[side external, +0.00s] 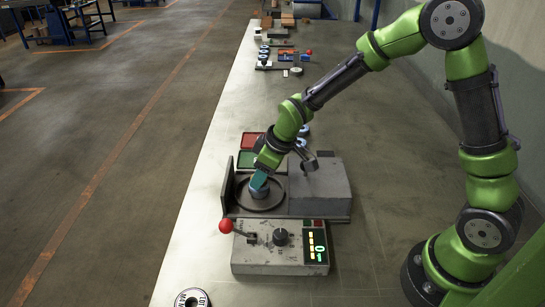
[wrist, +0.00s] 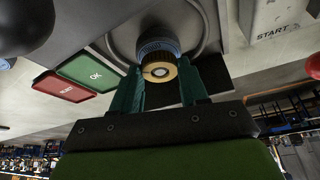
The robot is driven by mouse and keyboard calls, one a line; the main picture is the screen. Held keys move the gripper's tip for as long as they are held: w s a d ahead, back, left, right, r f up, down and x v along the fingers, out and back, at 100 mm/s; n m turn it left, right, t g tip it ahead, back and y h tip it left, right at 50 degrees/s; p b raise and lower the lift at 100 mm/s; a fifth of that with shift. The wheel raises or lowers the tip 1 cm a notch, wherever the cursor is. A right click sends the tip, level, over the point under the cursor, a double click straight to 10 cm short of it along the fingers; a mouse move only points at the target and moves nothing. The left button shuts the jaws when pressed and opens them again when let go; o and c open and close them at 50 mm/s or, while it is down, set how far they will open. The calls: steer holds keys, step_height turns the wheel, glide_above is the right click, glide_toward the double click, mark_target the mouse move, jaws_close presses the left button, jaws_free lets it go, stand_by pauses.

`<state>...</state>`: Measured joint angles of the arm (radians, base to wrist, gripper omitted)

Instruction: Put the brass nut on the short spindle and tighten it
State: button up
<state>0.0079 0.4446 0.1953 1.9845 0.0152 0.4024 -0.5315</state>
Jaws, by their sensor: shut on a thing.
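The brass nut (wrist: 156,84) is between the two teal fingers of my gripper (wrist: 161,66) in the wrist view, and the fingers are shut on it. A small pale round end (wrist: 160,72) shows in the nut's middle; I cannot tell whether it is the short spindle's tip. A blue ribbed ring (wrist: 158,45) lies right behind the nut, over the round dished plate (wrist: 113,40). In the side view my gripper (side external: 259,190) points down into the round plate (side external: 243,203) of the grey machine. The nut and spindle are hidden there, so seating cannot be told.
A grey block (side external: 320,187) stands right of the plate. A control box (side external: 265,258) with a red-knobbed lever (side external: 226,226) and lit display is in front. Green (wrist: 95,67) and red (wrist: 62,87) trays lie behind the machine. Loose parts sit farther along the bench.

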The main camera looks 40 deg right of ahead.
steer(key=shift+f, duration=0.35)
steer(key=shift+a+m+h, duration=0.2)
steer(key=shift+m+h, duration=0.1)
steer(key=shift+m, duration=0.4)
steer(key=m+h, duration=0.1)
steer(key=m, duration=0.2)
steer(key=shift+a+m+t, duration=0.15)
steer(key=shift+m+t, duration=0.15)
steer(key=m+h, duration=0.2)
steer(key=m, duration=0.2)
steer(key=shift+a, duration=0.1)
steer(key=m+h, duration=0.1)
steer(key=m, duration=0.2)
steer(key=shift+g, duration=0.4)
steer(key=shift+f, duration=0.1)
steer(key=m+h, duration=0.1)
steer(key=m, duration=0.2)
steer(key=shift+a+g, duration=0.15)
steer(key=shift+g, duration=0.25)
steer(key=m+g, duration=0.1)
steer(key=m, duration=0.2)
steer(key=shift+f+h, duration=0.1)
steer(key=shift+h, duration=0.2)
